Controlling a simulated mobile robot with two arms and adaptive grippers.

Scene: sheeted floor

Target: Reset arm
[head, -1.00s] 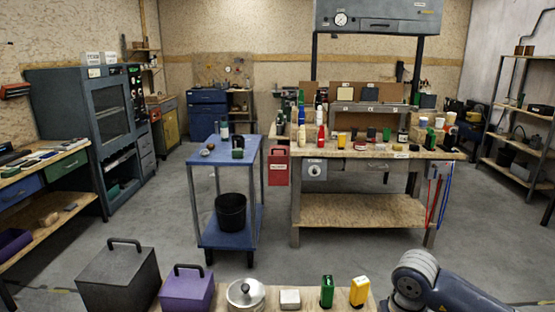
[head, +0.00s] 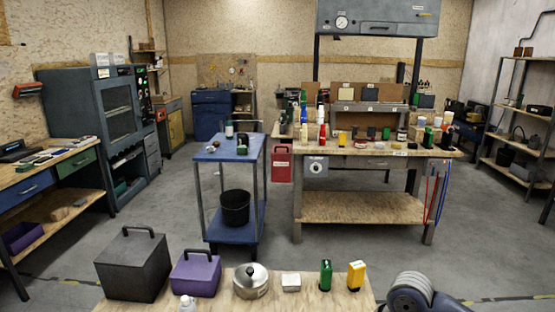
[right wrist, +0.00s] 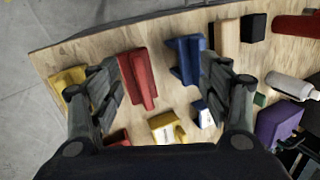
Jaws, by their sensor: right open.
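My right arm shows at the bottom right of the head view, but its gripper is outside that view. In the right wrist view my right gripper (right wrist: 162,88) is open, its two dark fingers spread wide above a wooden surface (right wrist: 80,48). A red block (right wrist: 137,78) and a blue block (right wrist: 186,58) lie below, between the fingers in the picture. Nothing is held between the fingers. My left gripper is not in view.
On the near table (head: 325,305) stand a dark lidded box (head: 135,268), a purple box (head: 195,275), a metal pot (head: 250,281), a green container (head: 326,272) and a yellow one (head: 356,274). A blue cart (head: 215,150) and a workbench (head: 365,152) stand beyond open floor.

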